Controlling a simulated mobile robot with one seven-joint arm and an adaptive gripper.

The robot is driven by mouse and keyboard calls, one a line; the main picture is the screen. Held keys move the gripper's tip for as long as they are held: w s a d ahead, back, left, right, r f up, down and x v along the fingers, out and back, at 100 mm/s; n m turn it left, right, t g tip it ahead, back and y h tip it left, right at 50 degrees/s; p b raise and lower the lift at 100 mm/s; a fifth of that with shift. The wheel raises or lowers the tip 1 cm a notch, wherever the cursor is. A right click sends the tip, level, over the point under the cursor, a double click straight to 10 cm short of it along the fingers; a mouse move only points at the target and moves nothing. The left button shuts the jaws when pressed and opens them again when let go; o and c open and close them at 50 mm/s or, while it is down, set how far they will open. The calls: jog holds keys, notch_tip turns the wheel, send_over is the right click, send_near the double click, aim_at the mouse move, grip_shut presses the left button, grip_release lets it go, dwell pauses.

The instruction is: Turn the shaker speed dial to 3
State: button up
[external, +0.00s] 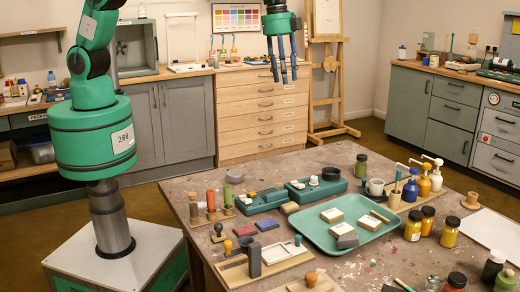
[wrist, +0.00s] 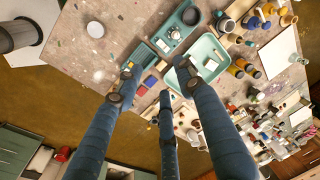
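My gripper (external: 285,72) hangs empty above the far side of the work table, fingers pointing down. In the wrist view its three blue fingers (wrist: 160,83) are spread apart with nothing between them. Two low teal units with small knobs or cups stand on the table, a left one (external: 259,204) and a right one (external: 322,190). They also show beyond the fingers in the wrist view, one at the top (wrist: 171,40). I cannot tell which thing is the shaker. No speed dial or its number can be read. The gripper touches nothing.
The paint-spotted table (external: 200,240) holds a teal tray (external: 322,238) with pale blocks, pigment jars (external: 412,226), pump bottles (external: 424,187), a white mug (external: 376,187) and a wooden rack (external: 210,217). A drawer cabinet (external: 262,127) and easel (external: 325,90) stand behind. Space around the gripper is clear.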

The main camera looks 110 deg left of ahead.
jog(key=w+f+m+p, duration=0.2)
jog(key=w+f+p, duration=0.1)
jog(key=w+f, duration=0.5)
jog(key=m+g+p, duration=0.2)
send_over(314, 177)
notch_tip(314, 177, down, 11)
jog(key=shift+r, duration=0.1)
notch_tip(314, 177, down, 14)
jog(key=shift+r, duration=0.1)
dwell(0.4)
grip_shut()
